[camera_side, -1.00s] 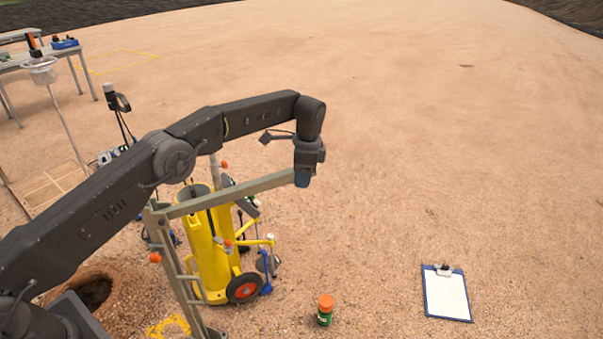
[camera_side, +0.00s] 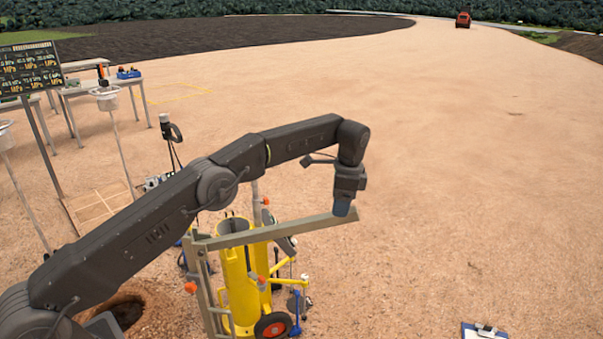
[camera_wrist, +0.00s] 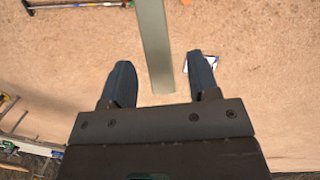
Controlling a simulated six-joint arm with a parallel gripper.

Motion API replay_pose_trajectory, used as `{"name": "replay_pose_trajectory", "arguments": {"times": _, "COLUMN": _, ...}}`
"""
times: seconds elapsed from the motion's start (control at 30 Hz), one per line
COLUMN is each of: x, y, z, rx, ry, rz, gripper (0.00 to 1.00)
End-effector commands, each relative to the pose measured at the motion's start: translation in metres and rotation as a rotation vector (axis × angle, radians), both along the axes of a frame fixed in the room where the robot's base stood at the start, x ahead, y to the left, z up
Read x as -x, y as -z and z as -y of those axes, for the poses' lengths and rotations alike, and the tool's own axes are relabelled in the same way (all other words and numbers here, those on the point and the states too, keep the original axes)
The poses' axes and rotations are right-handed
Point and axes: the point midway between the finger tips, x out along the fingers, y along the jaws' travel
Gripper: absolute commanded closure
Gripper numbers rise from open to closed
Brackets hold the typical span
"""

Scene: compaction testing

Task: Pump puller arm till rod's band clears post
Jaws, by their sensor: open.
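The puller arm (camera_side: 275,231) is a long grey-green bar on an upright grey frame (camera_side: 206,295), rising slightly to its free end at the right. My gripper (camera_side: 342,208) is at that free end, pointing down. In the wrist view my gripper (camera_wrist: 161,78) is open, with the puller arm (camera_wrist: 153,45) between its blue-grey fingers and a gap on either side. A thin grey rod (camera_side: 256,192) stands behind the bar, near an orange knob. I cannot make out a band on it or tell which upright is the post.
A yellow wheeled cylinder rig (camera_side: 238,290) stands under the bar. A hole (camera_side: 127,312) lies left of it. A clipboard (camera_side: 484,331) is at the lower right edge. Tables and a results board (camera_side: 32,68) stand at the left. The ground to the right is clear.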

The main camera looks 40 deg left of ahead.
Motion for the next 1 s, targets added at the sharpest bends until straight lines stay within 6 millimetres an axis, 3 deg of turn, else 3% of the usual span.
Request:
{"name": "replay_pose_trajectory", "arguments": {"times": 0.17, "x": 0.007, "y": -0.010, "z": -0.014, "rx": 0.000, "ry": -0.002, "rz": 0.000, "gripper": 0.45}}
{"name": "replay_pose_trajectory", "arguments": {"times": 0.6, "x": 0.036, "y": -0.054, "z": -0.083, "rx": 0.000, "ry": -0.003, "rz": 0.002, "gripper": 0.45}}
{"name": "replay_pose_trajectory", "arguments": {"times": 1.0, "x": 0.042, "y": -0.063, "z": -0.097, "rx": 0.000, "ry": 0.000, "rz": 0.000, "gripper": 0.45}}
